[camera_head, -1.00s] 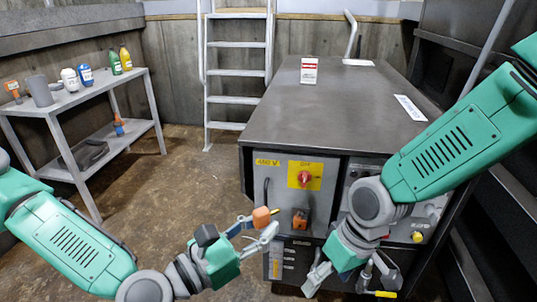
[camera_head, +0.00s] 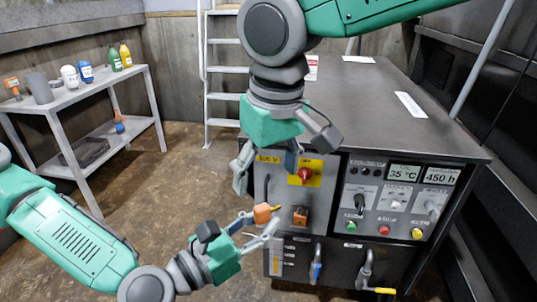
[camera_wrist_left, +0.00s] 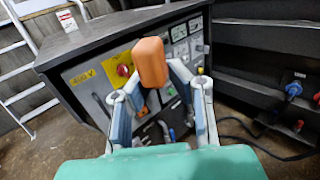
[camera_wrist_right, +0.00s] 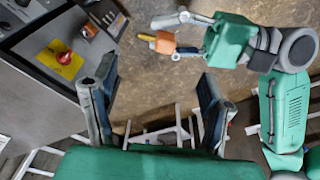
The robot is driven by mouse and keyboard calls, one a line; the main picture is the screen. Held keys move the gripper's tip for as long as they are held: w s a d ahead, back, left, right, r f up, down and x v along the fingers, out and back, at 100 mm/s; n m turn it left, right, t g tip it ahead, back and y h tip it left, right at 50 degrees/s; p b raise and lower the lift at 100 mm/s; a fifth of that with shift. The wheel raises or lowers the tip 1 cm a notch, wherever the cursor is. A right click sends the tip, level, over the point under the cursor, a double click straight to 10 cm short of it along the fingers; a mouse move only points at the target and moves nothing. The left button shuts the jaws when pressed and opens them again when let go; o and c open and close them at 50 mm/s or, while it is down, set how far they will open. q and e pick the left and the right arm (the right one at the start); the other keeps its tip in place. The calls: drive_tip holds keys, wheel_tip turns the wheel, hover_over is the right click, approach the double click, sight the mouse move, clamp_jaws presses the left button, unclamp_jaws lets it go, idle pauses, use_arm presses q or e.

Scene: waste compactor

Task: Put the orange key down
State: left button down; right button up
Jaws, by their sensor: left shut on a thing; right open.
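The orange key (camera_head: 262,213) is held between the fingertips of my left gripper (camera_head: 267,221), in front of the machine's lower left panel. In the left wrist view the orange key (camera_wrist_left: 152,62) stands upright in the pinch, clear of the panel. It also shows in the right wrist view (camera_wrist_right: 165,42), out in the air beside the machine. My right gripper (camera_head: 266,168) is open and empty, pointing down in front of the yellow-labelled panel. In the right wrist view its two fingers (camera_wrist_right: 155,85) are wide apart with nothing between them.
The compactor (camera_head: 345,120) has a red knob (camera_head: 305,174), an orange block (camera_head: 300,215) on its front and a yellow-handled crank (camera_head: 378,290). A shelf (camera_head: 75,115) with bottles stands at left. A ladder (camera_head: 225,70) is behind. Floor between shelf and machine is clear.

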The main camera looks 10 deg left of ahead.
sight(263, 204)
drive_tip(key=f, duration=0.5)
drive_tip(key=w+a+f, duration=0.1)
drive_tip(key=f, duration=0.2)
drive_tip(key=shift+s, duration=0.1)
drive_tip(key=c, duration=1.2)
use_arm(q)
drive_tip(key=c, duration=1.5)
unclamp_jaws()
drive_tip(key=shift+o, duration=0.2)
drive_tip(key=shift+a, duration=0.1)
drive_tip(key=s+a+f+n+t+y, duration=0.2)
drive_tip(key=a+f+n+y, duration=0.2)
drive_tip(key=a+f+y, duration=0.1)
drive_tip(key=s+a+f+n+t+y, duration=0.2)
drive_tip(key=a+f+n+y, duration=0.2)
drive_tip(key=a, duration=0.6)
wheel_tip(263, 204, down, 2)
drive_tip(key=y, duration=0.2)
drive_tip(key=shift+s+a+y, duration=0.2)
drive_tip(key=shift+s+y, duration=0.1)
drive_tip(key=shift+y, duration=0.1)
